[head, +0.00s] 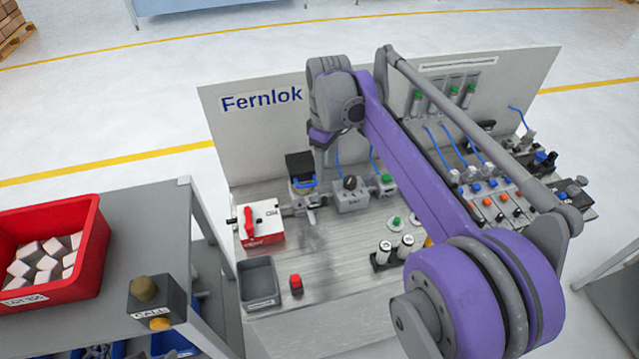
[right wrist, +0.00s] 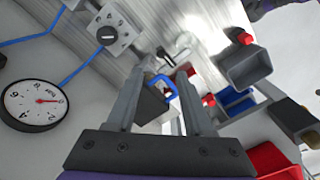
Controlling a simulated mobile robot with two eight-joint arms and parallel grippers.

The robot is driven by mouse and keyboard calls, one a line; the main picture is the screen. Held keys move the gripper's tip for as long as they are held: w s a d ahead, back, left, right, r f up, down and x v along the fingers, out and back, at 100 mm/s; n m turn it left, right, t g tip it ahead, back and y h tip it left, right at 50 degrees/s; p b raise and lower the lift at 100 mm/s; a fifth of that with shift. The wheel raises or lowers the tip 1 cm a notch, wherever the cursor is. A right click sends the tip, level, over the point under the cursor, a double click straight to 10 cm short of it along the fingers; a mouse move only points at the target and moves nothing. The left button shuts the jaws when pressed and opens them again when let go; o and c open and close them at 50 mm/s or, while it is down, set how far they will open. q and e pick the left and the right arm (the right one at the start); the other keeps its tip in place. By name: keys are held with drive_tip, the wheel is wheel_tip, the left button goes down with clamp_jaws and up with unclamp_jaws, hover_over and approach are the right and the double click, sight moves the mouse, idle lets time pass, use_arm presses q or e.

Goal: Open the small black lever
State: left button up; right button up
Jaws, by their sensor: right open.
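A small black lever or knob (head: 350,183) sits on a grey box on the workbench. It also shows in the right wrist view (right wrist: 107,35), left of my fingers; I cannot tell its exact setting. To its left in the head view stands a black block (head: 299,163) with a blue frame. My right gripper (head: 319,178) points down beside this block, left of the lever. In the right wrist view its two fingers (right wrist: 161,82) are apart and empty, with the blue frame (right wrist: 163,84) showing between them. The fingers are not touching the lever. My left gripper is not in view.
A red-and-white box (head: 263,228), a grey bin (head: 258,283) and a red button (head: 296,283) stand at the bench's left. A round gauge (right wrist: 36,104) shows in the wrist view. Tubes and valves crowd the right. A red crate (head: 92,225) is on the left table.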

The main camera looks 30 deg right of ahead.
sight(325, 199)
wheel_tip(325, 199, down, 10)
drive_tip(key=shift+w+a+f+b, duration=0.1)
drive_tip(key=shift+a+f+b, duration=0.05)
drive_tip(key=shift+f+b, duration=0.15)
idle(0.3)
clamp_jaws()
